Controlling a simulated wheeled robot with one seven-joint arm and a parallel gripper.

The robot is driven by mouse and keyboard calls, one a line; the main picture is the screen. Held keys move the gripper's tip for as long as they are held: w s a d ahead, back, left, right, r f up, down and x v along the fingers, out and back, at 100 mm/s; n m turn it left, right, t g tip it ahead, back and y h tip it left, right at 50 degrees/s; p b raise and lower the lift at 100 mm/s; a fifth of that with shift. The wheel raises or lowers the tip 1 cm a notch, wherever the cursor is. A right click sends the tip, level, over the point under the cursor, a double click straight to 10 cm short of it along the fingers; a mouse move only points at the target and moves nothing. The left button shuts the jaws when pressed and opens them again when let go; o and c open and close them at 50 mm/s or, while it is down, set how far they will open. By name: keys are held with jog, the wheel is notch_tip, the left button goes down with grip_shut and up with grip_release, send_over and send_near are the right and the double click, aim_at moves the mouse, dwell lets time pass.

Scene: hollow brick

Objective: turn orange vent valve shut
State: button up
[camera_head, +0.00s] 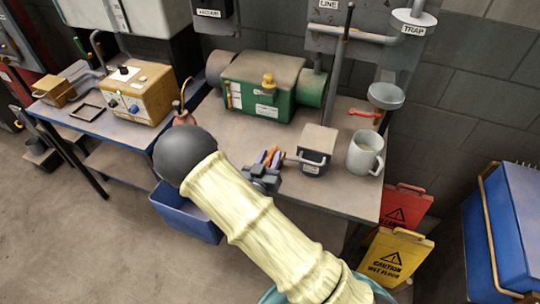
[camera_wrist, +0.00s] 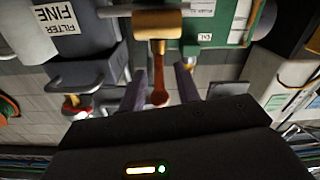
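The orange vent valve shows in the wrist view as an orange-brown lever (camera_wrist: 160,88) on a tan cylindrical body (camera_wrist: 157,25). My gripper (camera_wrist: 160,90) has its two dark fingers apart, one on each side of the lever, with a gap visible on both sides. In the head view, my gripper (camera_head: 270,157) is low over the workbench, and a small orange part (camera_head: 273,155) shows between its purple-grey fingertips. My arm hides the bench nearer the camera. Whether either finger touches the lever is hard to tell.
A grey box with a handle (camera_head: 318,150) and a mug (camera_head: 365,153) stand right of my gripper on the workbench (camera_head: 225,125). A green tank (camera_head: 262,87) stands behind. A red lever (camera_head: 365,113) is under a metal cup. Caution signs (camera_head: 392,257) stand at right.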

jog(key=shift+w+d, duration=0.1)
jog(key=shift+w, duration=0.2)
grip_shut()
